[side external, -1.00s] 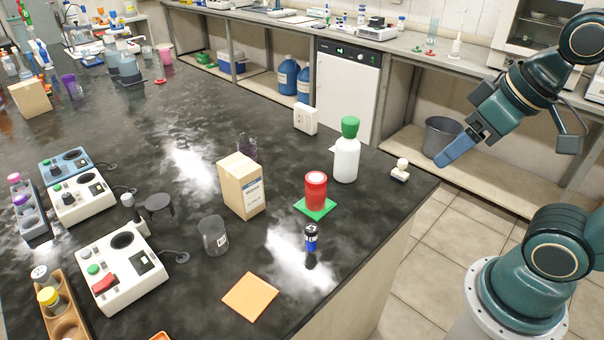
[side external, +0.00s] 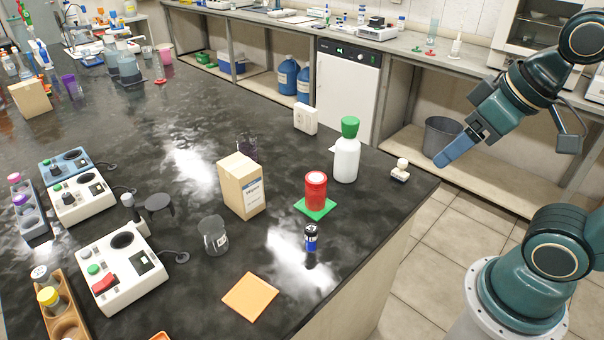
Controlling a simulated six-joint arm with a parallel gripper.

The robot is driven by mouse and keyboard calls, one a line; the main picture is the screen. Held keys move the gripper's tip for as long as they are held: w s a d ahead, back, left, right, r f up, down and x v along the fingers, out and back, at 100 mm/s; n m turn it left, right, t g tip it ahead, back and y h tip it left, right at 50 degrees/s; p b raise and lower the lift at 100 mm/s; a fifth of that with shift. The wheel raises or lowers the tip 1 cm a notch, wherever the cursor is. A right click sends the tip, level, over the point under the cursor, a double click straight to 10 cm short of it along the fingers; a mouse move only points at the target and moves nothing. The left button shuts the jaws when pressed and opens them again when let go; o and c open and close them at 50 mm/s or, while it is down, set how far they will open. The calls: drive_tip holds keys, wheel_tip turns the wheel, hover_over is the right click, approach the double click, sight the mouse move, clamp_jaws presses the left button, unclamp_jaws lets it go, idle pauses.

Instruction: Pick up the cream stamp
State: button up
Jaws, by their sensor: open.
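The cream stamp (side external: 401,170) stands upright on the black bench near its right corner, with a round knob on top and a wider base. My gripper (side external: 446,160) is open and empty. In the picture it shows to the right of the stamp, past the bench edge, pointing down to the left. It is apart from the stamp. The two fingers overlap from this side, so the gap between them is hidden.
A white bottle with a green cap (side external: 347,150) stands left of the stamp. A red container (side external: 316,190) sits on a green mat (side external: 325,211). A grey bin (side external: 440,138) is behind.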

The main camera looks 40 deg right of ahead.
drive_tip(key=n+g+y, duration=0.1)
drive_tip(key=n+g, duration=0.5)
drive_tip(key=n, duration=1.4)
hover_over(403, 161)
drive_tip(key=d, duration=0.2)
wheel_tip(403, 161, down, 11)
drive_tip(key=shift+a+f, duration=0.2)
drive_tip(key=shift+f, duration=1.25)
drive_tip(key=shift+a+f, duration=0.25)
drive_tip(key=shift+f, duration=1.15)
drive_tip(key=shift+a+f, duration=0.2)
drive_tip(key=shift+f, duration=1.25)
drive_tip(key=shift+f, duration=0.1)
drive_tip(key=shift+a+f, duration=0.25)
drive_tip(key=shift+f, duration=1)
drive_tip(key=shift+a+f, duration=0.2)
drive_tip(key=shift+f, duration=1)
